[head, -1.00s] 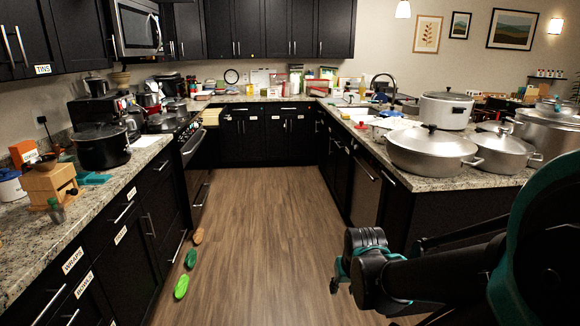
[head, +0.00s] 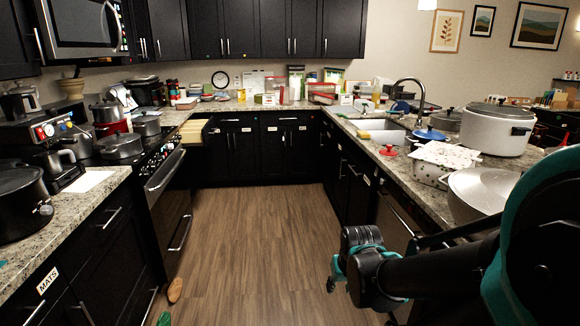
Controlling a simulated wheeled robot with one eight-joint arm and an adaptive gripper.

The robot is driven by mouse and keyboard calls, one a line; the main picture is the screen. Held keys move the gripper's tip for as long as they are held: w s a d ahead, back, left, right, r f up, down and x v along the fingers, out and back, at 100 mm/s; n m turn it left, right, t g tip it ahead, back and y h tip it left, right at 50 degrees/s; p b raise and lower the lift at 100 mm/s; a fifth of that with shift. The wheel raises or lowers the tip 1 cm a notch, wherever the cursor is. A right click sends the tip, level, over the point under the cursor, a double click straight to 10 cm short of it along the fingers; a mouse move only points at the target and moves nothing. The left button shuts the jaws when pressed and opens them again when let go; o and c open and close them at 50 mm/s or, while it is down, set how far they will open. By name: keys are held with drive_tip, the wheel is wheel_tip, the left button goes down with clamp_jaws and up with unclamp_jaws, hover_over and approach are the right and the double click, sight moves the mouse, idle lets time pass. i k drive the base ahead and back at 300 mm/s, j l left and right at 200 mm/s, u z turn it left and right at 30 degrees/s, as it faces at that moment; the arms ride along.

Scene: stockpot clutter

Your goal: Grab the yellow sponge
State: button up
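A small yellow block that looks like the sponge (head: 363,134) lies on the right-hand counter, at the near left edge of the sink (head: 388,137). It is small in the head view, so its details are hard to make out. My arm reaches in from the lower right, and its black and teal end, my gripper (head: 350,268), hangs over the floor, well short of the sponge and lower in the picture. I cannot make out its fingertips clearly. I see nothing held in it.
The wooden floor (head: 260,240) between the counters is clear, with a brown object (head: 175,290) at the lower left. A drawer (head: 193,132) stands open at the back left. A red lid (head: 389,150), a patterned white box (head: 445,160) and large pots (head: 497,127) crowd the right counter.

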sight(361, 135)
drive_tip(key=i, duration=1.85)
